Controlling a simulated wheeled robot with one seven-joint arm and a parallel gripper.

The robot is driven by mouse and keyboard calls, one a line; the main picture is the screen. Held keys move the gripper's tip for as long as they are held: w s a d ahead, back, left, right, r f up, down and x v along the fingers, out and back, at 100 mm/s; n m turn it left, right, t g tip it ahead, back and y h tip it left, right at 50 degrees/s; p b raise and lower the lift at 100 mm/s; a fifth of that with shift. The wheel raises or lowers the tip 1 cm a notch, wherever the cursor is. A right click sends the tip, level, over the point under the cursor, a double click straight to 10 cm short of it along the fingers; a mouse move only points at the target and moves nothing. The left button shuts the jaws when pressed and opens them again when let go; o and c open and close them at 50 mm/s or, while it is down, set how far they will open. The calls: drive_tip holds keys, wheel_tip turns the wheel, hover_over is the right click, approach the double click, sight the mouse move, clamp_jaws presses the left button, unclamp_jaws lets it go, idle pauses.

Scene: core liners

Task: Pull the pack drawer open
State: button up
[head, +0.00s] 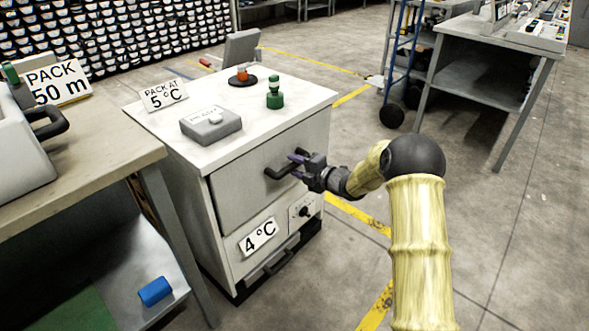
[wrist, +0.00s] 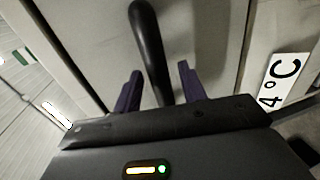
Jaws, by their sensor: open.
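The white cabinet (head: 180,160) has a large grey upper drawer front (head: 262,185) with a dark bar handle (head: 283,172). The drawer front looks flush with the cabinet, so it is shut. My gripper (head: 298,164) is at the right part of this handle. In the wrist view, the handle (wrist: 148,45) runs down between the two open purple fingers of my gripper (wrist: 159,88), with a gap visible on each side. I cannot tell whether the handle touches the palm. A sign reading "PACK AT 5 °C" (head: 164,95) stands on the cabinet top.
Below the drawer are a "4°C" label (head: 259,236), a knob panel (head: 304,210) and a lower handle (head: 281,262). A grey box (head: 210,125) and a green object (head: 274,97) sit on top. A bench (head: 90,150) stands left.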

drive_tip(key=shift+w+a+f, duration=0.1)
drive_tip(key=shift+w+a, duration=0.25)
drive_tip(key=shift+a, duration=0.15)
drive_tip(key=shift+c, duration=0.2)
clamp_jaws()
drive_tip(key=shift+d, duration=0.1)
